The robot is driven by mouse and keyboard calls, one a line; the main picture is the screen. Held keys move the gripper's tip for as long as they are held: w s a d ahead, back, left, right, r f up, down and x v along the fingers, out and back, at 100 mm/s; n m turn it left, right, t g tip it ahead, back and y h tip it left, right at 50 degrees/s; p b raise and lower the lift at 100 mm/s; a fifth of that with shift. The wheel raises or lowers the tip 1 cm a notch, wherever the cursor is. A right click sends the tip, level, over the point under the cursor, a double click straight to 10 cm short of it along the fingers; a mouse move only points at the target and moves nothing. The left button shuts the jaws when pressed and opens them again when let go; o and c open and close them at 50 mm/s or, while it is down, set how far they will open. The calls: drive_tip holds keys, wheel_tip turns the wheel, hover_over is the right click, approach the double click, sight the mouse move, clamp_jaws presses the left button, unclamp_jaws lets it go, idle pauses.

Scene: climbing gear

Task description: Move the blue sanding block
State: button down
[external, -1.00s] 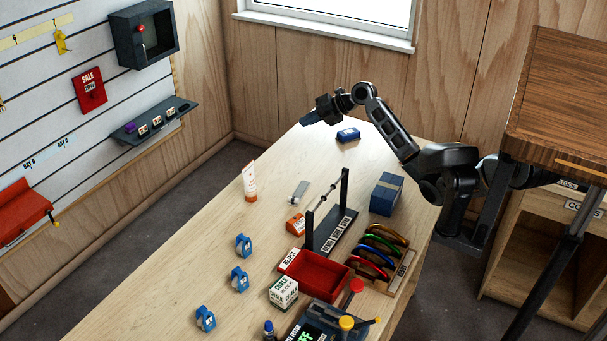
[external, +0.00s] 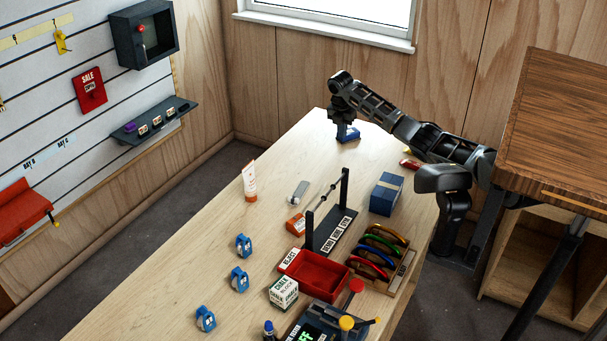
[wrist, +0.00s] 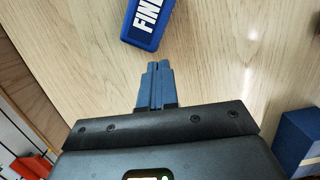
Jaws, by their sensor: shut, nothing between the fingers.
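The blue sanding block (external: 351,136) lies flat near the far end of the wooden table. In the wrist view the block (wrist: 150,22), with white letters reading "FIN", is cut off by the top edge. My gripper (external: 342,130) points down beside the block and partly hides it in the external view. In the wrist view its blue fingers (wrist: 158,68) are together and empty, with a small gap in the picture between their tips and the block. I cannot tell how high the tips are.
A dark blue box (external: 387,194) stands to the near right on the table (external: 190,270). A black rack (external: 333,225), an orange item (external: 295,225), a white tube (external: 250,182) and a red tray (external: 318,275) are nearer the camera. The table around the block is mostly clear.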

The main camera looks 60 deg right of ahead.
sight(349, 133)
drive_tip(key=d, duration=0.5)
drive_tip(key=shift+d+f+p, duration=0.1)
drive_tip(key=shift+f+p, duration=0.05)
drive_tip(key=shift+p, duration=0.2)
drive_tip(key=shift+s+f, duration=0.1)
drive_tip(key=shift+f, duration=0.65)
